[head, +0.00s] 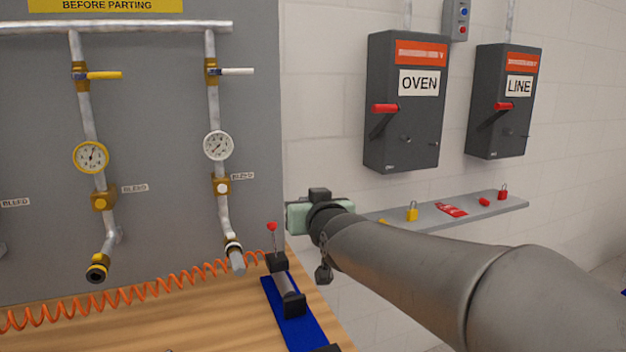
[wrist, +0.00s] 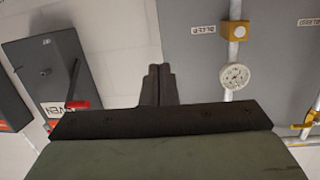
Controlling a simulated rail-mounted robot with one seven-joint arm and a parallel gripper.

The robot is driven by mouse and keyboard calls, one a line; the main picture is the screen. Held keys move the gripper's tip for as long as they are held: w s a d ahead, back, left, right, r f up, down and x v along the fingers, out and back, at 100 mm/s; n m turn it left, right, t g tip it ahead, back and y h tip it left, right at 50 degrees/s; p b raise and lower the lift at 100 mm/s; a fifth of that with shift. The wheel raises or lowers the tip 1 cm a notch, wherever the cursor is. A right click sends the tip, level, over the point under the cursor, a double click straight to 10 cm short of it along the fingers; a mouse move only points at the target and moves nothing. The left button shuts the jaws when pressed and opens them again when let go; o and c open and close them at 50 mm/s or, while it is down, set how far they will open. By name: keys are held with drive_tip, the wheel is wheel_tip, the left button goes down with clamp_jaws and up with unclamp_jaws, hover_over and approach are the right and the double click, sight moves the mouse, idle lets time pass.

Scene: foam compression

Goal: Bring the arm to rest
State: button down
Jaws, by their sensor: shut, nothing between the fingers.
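My arm reaches in from the lower right of the head view. Its pale green gripper body (head: 299,217) is in front of the wall beside the grey panel's right edge, above the workbench. The fingers are hidden in the head view. In the wrist view my gripper (wrist: 160,70) shows two dark fingers side by side, shut, with nothing between them. It touches nothing that I can see.
A wooden bench (head: 200,325) carries a blue-based fixture (head: 300,315) and an orange coiled hose (head: 130,290). The OVEN box (head: 403,125) and LINE box (head: 503,125) hang above a shelf (head: 470,220) with padlocks. Gauged pipes line the panel.

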drive_tip(key=s+d+f+g+h+p, duration=0.2)
drive_tip(key=s+d+f+g, duration=0.3)
drive_tip(key=s+d+f, duration=0.3)
drive_tip(key=s+d+f+m+g+h+p, duration=0.1)
drive_tip(key=s+d+f+g, duration=0.2)
drive_tip(key=s, duration=0.4)
drive_tip(key=s+d+f+m+g+h+p, duration=0.1)
drive_tip(key=s+d+f+g+p, duration=0.1)
drive_tip(key=s+f, duration=0.3)
drive_tip(key=s+d+f+g+p, duration=0.1)
drive_tip(key=s+d+f+g, duration=0.2)
drive_tip(key=s, duration=0.8)
drive_tip(key=shift+s+d+f+m+g+h, duration=0.15)
drive_tip(key=shift+d+f+m+g+h, duration=0.25)
drive_tip(key=shift+f+g, duration=0.65)
drive_tip(key=shift+r, duration=0.1)
